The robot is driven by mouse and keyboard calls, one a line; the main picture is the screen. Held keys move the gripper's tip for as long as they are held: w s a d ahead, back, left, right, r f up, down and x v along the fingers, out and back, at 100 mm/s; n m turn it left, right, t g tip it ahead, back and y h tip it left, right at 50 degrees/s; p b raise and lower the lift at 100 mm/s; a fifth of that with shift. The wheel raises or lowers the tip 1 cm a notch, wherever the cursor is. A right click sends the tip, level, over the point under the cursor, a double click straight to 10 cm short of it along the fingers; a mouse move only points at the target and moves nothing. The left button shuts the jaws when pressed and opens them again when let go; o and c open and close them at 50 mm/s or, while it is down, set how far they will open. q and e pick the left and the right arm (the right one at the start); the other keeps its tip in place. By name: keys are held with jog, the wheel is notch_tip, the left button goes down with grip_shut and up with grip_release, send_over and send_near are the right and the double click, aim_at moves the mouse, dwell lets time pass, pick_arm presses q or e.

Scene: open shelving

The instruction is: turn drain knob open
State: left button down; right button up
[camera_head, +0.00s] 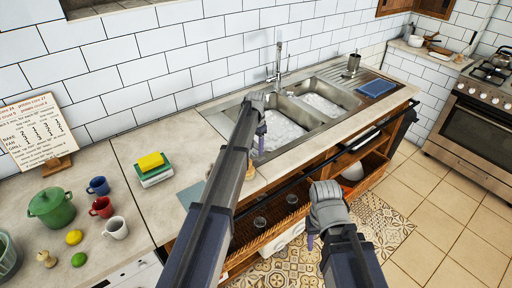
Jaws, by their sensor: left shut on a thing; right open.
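The steel sink (268,93) has two basins. Both the left basin (284,128) and the right basin (322,104) hold white, foamy-looking water. My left gripper (261,139) reaches over the left basin, its purple fingertips pointing down near the left wall. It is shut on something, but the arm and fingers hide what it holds. I cannot make out a drain knob. My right gripper (311,241) is open in front of the cabinet, over the floor, fingers pointing down, apart from the sink.
The faucet (278,65) stands behind the basins. A blue tray (376,88) and a metal pot (353,64) stand on the right. On the left counter are sponges (151,162), mugs (98,186) and a green pot (52,207). The open cabinet shelf (325,190) lies below.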

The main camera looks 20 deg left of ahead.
aim_at(256, 149)
pick_arm(q)
jog(key=shift+m, duration=1.1)
jog(key=shift+c, duration=1.6)
grip_release()
jog(key=shift+r, duration=0.1)
notch_tip(256, 149, up, 8)
jog(key=p, duration=0.8)
jog(key=shift+f, duration=0.2)
